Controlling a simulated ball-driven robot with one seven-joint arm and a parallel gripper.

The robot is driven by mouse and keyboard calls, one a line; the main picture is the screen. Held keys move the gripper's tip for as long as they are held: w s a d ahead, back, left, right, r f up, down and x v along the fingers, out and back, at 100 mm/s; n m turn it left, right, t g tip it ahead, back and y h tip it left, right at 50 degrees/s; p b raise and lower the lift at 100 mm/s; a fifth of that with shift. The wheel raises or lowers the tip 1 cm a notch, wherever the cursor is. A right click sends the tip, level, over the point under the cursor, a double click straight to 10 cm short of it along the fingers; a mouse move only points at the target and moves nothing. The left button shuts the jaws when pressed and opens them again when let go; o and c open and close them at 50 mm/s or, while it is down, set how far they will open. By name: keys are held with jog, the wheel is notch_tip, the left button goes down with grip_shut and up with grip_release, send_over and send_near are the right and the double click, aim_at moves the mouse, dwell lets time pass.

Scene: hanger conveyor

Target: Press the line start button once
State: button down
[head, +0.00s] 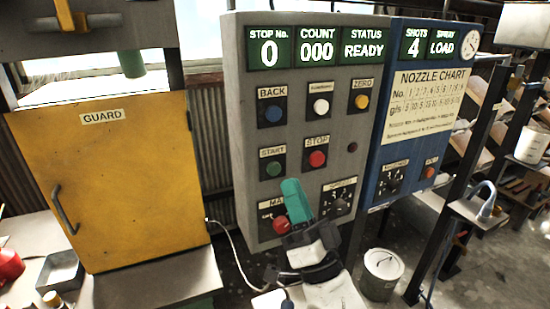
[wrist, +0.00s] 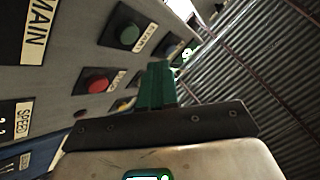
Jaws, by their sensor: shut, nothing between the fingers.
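The green start button (head: 273,169), labelled START, is on the grey control panel (head: 245,110) in the head view. In the wrist view the green button (wrist: 129,37) shows at upper left of the fingertips. My gripper (head: 291,184) has green fingers, shut together and empty; the wrist view shows them too (wrist: 157,70). In the head view the fingertips are just below and right of the start button, in front of the panel. The button is not covered in either view. I cannot tell the exact gap between fingertips and panel.
The red STOP button (head: 317,159) is right of START. A red MAIN knob (head: 281,224) sits below, partly beside my fingers. The displays (head: 315,48) read stop 0, count 000, READY. A blue panel (head: 400,165) stands right; a yellow GUARD door (head: 110,190) stands left.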

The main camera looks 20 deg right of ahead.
aim_at(275, 170)
jog(key=shift+w+p, duration=0.95)
jog(key=shift+w, duration=0.5)
jog(key=shift+w, duration=0.1)
dwell(0.9)
jog(key=shift+w, duration=0.35)
